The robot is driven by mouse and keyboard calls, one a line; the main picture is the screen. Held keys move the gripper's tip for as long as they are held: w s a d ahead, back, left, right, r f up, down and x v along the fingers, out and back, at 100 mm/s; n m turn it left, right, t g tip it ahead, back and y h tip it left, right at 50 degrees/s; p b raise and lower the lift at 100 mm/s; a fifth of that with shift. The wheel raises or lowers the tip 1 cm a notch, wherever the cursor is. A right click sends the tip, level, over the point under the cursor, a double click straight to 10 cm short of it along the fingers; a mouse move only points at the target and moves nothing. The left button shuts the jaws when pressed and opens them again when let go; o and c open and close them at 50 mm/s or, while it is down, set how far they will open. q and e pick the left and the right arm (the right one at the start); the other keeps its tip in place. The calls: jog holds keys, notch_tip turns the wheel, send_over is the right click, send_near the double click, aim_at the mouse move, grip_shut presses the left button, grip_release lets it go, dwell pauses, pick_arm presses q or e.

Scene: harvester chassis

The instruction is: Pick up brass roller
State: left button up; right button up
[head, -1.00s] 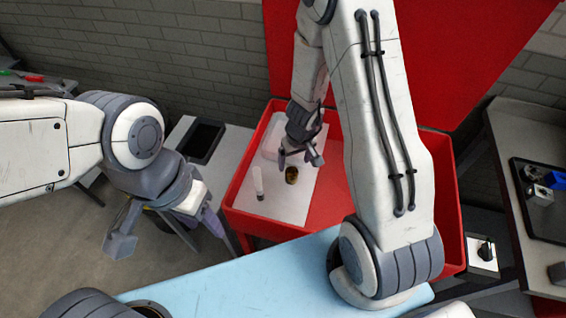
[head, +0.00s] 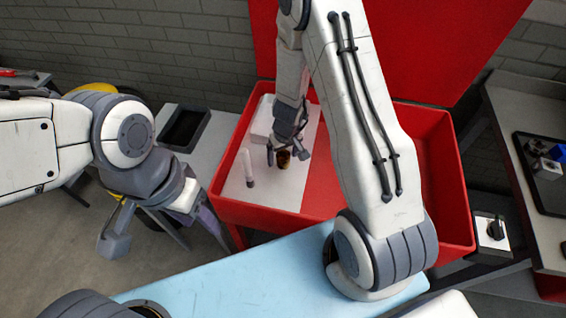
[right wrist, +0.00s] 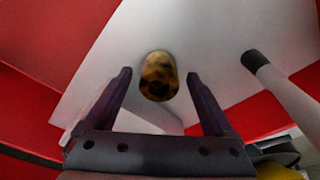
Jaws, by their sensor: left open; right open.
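The brass roller (head: 284,159) is a small brown-gold mottled cylinder on the white sheet (head: 238,189) inside the red bin (head: 322,168). My right gripper (head: 287,153) is low over it with its fingers on either side. In the right wrist view the roller (right wrist: 158,76) lies between and just beyond the open fingertips of my right gripper (right wrist: 160,78), apart from both. My left gripper (head: 150,228) is open and empty, over the floor left of the bin.
A white cylinder with a dark end (head: 246,166) stands left of the roller, and it also shows in the right wrist view (right wrist: 280,82). A white block (head: 262,118) lies behind. A black tray (head: 185,128) is on the grey table to the left. The bin's right side looks clear.

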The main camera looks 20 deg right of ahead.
grip_shut()
jog(key=shift+r, duration=0.2)
